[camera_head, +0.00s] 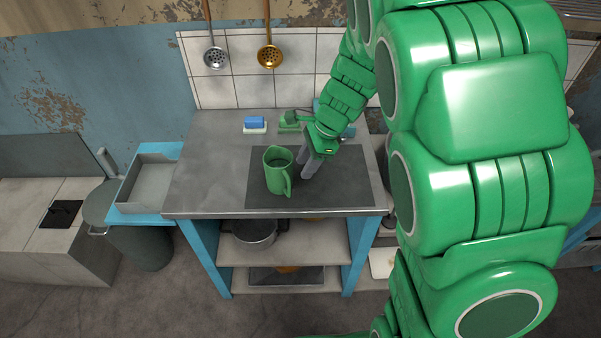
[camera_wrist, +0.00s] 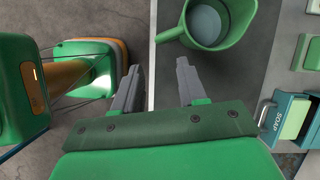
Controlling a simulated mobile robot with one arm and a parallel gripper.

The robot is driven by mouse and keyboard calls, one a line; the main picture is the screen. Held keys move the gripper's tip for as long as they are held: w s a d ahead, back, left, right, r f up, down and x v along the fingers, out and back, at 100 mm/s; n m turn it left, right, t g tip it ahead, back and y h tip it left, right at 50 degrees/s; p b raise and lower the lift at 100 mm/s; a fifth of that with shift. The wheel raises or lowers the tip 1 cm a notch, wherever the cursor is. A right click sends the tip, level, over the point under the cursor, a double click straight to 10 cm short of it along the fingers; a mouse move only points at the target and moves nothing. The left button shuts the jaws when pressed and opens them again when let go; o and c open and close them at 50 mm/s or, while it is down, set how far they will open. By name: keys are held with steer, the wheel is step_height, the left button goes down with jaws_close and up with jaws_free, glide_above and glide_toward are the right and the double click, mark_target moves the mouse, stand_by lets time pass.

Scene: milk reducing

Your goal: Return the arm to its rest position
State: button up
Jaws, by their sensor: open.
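My green arm fills the right side of the head view and reaches over the counter. My gripper (camera_head: 309,166) is low over the dark mat, just right of a green pitcher (camera_head: 277,172). In the wrist view my gripper (camera_wrist: 158,75) shows two grey fingers spread apart with nothing between them. The pitcher (camera_wrist: 215,22) appears beyond the fingers at the top, apart from them, with its handle toward the gripper. It stands upright and holds some pale liquid.
The metal counter (camera_head: 210,160) has clear room on its left. A blue sponge (camera_head: 254,122) and a green item (camera_head: 290,122) lie at its back. A soap box (camera_wrist: 268,118) is at right in the wrist view.

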steer(key=shift+d+r, duration=0.3)
steer(key=shift+r, duration=0.35)
stand_by(1.2)
